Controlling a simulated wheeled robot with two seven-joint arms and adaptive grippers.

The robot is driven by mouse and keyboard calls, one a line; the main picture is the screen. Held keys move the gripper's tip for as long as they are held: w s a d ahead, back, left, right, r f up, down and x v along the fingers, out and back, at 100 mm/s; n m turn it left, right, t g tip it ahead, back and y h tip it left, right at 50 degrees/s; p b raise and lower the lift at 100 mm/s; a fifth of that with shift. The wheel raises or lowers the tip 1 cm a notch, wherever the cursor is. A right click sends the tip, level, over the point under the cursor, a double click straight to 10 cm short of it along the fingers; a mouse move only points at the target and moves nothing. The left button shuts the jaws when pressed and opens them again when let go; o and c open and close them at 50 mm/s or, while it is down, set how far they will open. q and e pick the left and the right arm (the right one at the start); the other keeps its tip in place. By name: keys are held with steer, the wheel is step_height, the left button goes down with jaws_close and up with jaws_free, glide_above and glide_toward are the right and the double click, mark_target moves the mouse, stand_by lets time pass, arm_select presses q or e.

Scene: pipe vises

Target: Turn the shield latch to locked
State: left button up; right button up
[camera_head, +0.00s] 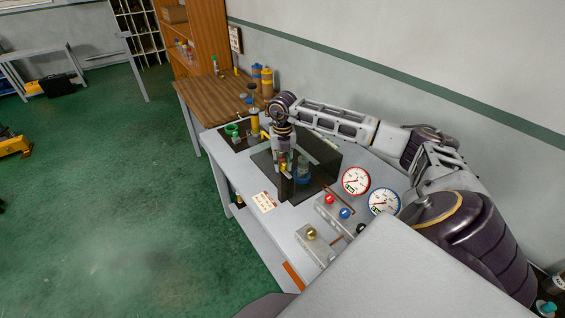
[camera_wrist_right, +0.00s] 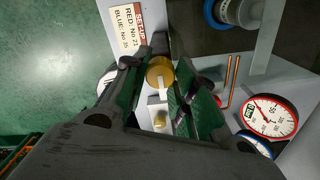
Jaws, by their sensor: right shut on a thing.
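My right gripper (camera_head: 284,172) reaches down at the front of the dark see-through shield (camera_head: 327,154) on the grey bench. In the right wrist view its fingers (camera_wrist_right: 160,76) are shut on the shield latch, a round gold-yellow knob (camera_wrist_right: 158,70) with a pale bar across its face. The fingers hide part of the latch's sides, and I cannot read whether it stands at locked. In the head view the fingers mostly cover the latch. My left gripper is not in view.
A blue-ringed fitting (camera_head: 303,174) stands by the shield. A red-rimmed gauge (camera_head: 356,181), a blue-rimmed gauge (camera_head: 384,202) and a box with a brass knob (camera_head: 311,233) are to the right. A printed card (camera_head: 264,202) lies at the front edge. Yellow bottles (camera_head: 267,82) stand farther back.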

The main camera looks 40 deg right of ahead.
steer(key=shift+n+b, duration=0.35)
steer(key=shift+n, duration=0.05)
steer(key=n+b, duration=0.2)
steer(key=n, duration=0.1)
steer(key=shift+f, duration=0.1)
steer(key=n+b, duration=0.2)
steer(key=n, duration=0.2)
steer(key=shift+b, duration=0.4)
steer(key=n+b, duration=0.2)
steer(key=n, duration=0.3)
steer(key=shift+d+n, duration=0.1)
steer(key=shift+n, duration=0.2)
steer(key=shift+n+b, duration=0.55)
steer(key=shift+n, duration=1.65)
steer(key=o, duration=1)
steer(key=shift+o, duration=0.2)
